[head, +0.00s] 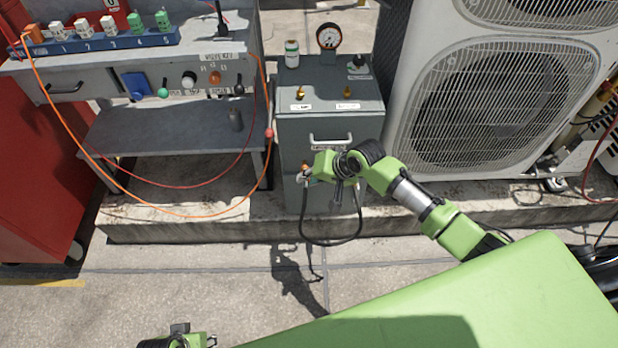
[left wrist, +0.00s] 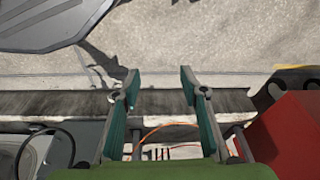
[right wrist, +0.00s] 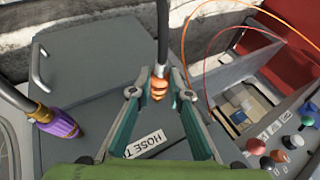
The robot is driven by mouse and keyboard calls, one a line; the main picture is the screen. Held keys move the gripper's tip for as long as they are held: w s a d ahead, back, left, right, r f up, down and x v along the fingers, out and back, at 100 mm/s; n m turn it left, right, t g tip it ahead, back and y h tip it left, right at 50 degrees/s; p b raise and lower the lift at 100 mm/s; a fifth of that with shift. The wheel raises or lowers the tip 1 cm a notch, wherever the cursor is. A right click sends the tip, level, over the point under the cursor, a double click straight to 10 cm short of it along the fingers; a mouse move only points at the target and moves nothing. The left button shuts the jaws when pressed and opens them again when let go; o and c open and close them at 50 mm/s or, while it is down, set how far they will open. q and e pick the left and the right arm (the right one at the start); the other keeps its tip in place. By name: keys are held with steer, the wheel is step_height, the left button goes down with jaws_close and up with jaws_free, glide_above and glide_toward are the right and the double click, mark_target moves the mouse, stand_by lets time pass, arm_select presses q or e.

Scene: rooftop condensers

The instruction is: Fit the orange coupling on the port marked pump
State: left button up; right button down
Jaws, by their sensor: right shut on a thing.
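My right gripper (head: 306,170) is shut on the orange coupling (right wrist: 158,88), in front of the grey cabinet (head: 330,130). A black hose (right wrist: 163,30) runs from the coupling; it hangs in a loop in the head view (head: 325,244). Two brass ports stand on the cabinet top, a left one (head: 300,92) and a right one (head: 347,91). The left label (head: 300,107) seems to end in "MP"; the right label is too small to read. The coupling is apart from both ports, lower and nearer. My left gripper (left wrist: 160,90) is open and empty over the paving.
A purple coupling (right wrist: 57,122) on another hose end shows beside the cabinet front. A gauge (head: 328,38), a small bottle (head: 291,53) and a black knob (head: 358,65) stand at the top's back. A workbench (head: 180,75) with orange and red cables is left, a condenser (head: 490,100) right.

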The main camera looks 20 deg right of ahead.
arm_select(q)
steer(key=shift+f, duration=0.2)
steer(key=shift+s+f, duration=0.1)
steer(key=shift+f, duration=0.15)
steer(key=shift+f, duration=0.15)
steer(key=shift+f, duration=0.15)
stand_by(0.3)
steer(key=shift+p, duration=0.3)
